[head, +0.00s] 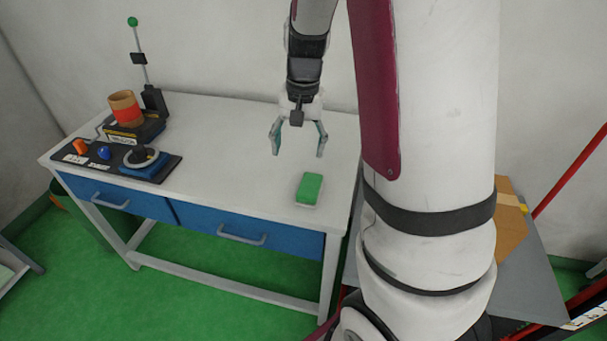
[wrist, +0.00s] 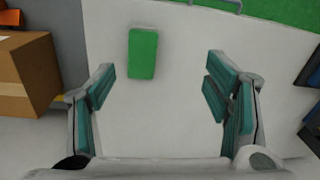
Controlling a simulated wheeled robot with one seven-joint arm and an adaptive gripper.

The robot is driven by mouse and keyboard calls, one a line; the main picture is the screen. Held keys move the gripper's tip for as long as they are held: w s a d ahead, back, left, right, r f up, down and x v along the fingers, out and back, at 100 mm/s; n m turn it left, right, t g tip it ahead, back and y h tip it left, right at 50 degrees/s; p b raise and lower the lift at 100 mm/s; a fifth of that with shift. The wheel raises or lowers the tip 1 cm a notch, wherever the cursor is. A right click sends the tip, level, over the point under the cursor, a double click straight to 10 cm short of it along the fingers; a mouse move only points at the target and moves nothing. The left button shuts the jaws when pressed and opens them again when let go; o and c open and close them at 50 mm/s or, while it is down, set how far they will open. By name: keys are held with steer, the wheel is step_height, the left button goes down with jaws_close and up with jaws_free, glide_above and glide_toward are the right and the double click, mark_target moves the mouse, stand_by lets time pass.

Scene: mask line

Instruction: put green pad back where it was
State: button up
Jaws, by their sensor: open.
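The green pad (head: 310,187) lies flat on the white tabletop near the front right corner, with a pale layer showing under its green top. It also shows in the wrist view (wrist: 143,53), ahead of the fingers and left of the middle. My gripper (head: 298,150) is open and empty, above the table and behind the pad. In the wrist view its two teal-padded fingers (wrist: 160,88) stand wide apart, with bare tabletop between them. Nothing touches the pad.
The white table (head: 225,140) has blue drawers below. A cardboard box (wrist: 28,75) stands beside the table. The tabletop's middle is clear.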

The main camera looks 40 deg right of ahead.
steer(key=s+a+r+n+t, duration=0.2)
steer(key=s+a+r+n, duration=0.3)
steer(key=s+a+r, duration=0.55)
steer(key=s+a+r+n+t, duration=0.1)
steer(key=s+a+r+n, duration=0.2)
steer(key=s, duration=0.7)
steer(key=shift+s+a+n, duration=0.15)
steer(key=shift+a+n, duration=0.35)
steer(key=shift+a, duration=0.15)
steer(key=shift+r+t+p, duration=0.3)
steer(key=shift+r+p, duration=0.15)
steer(key=shift+r, duration=0.05)
